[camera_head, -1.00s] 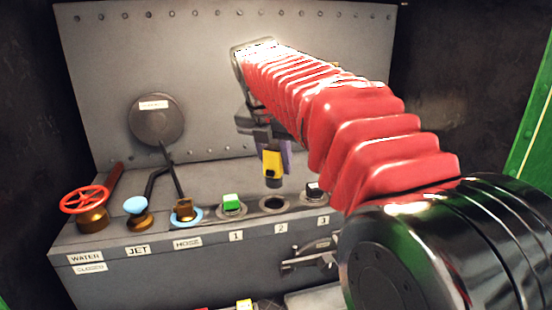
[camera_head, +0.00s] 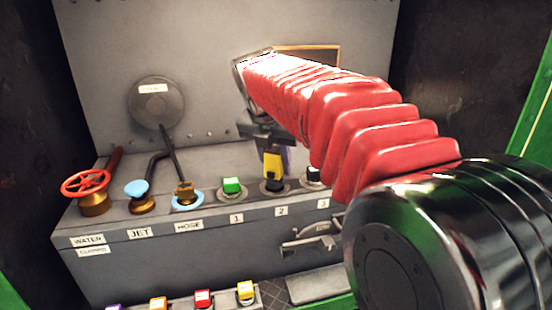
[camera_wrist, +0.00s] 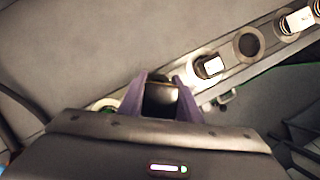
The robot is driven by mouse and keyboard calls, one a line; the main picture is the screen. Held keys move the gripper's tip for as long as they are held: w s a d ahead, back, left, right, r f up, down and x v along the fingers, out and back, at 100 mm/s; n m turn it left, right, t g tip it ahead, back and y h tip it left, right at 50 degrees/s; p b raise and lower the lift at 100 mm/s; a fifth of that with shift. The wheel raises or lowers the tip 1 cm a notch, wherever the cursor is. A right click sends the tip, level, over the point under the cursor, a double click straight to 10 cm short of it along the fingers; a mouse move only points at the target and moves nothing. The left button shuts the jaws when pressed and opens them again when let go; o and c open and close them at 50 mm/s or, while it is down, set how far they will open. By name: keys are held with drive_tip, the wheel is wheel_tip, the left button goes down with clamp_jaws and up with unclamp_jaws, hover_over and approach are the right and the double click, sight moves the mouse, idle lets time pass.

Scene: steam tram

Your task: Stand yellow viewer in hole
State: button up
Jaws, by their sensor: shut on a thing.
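The yellow viewer (camera_head: 273,163), yellow above with a dark lower end, is upright between the fingers of my gripper (camera_head: 272,143). Its lower end overlaps the round rim of hole 2 (camera_head: 287,188) on the grey ledge; how deep it sits inside I cannot tell. In the wrist view my gripper (camera_wrist: 160,92) has its two purple fingers closed on either side of the viewer's dark top (camera_wrist: 160,91). Most of the viewer's body and the hole beneath are hidden there.
A red wheel (camera_head: 87,184) and levers stand left. An empty hole (camera_wrist: 248,43) shows farther along in the wrist view. Several coloured viewers (camera_head: 204,299) stand lower in front.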

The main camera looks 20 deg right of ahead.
sight(277, 147)
drive_tip(key=shift+f, duration=0.5)
drive_tip(key=o, duration=2)
drive_tip(key=shift+r, duration=1.35)
drive_tip(key=shift+r, duration=2.35)
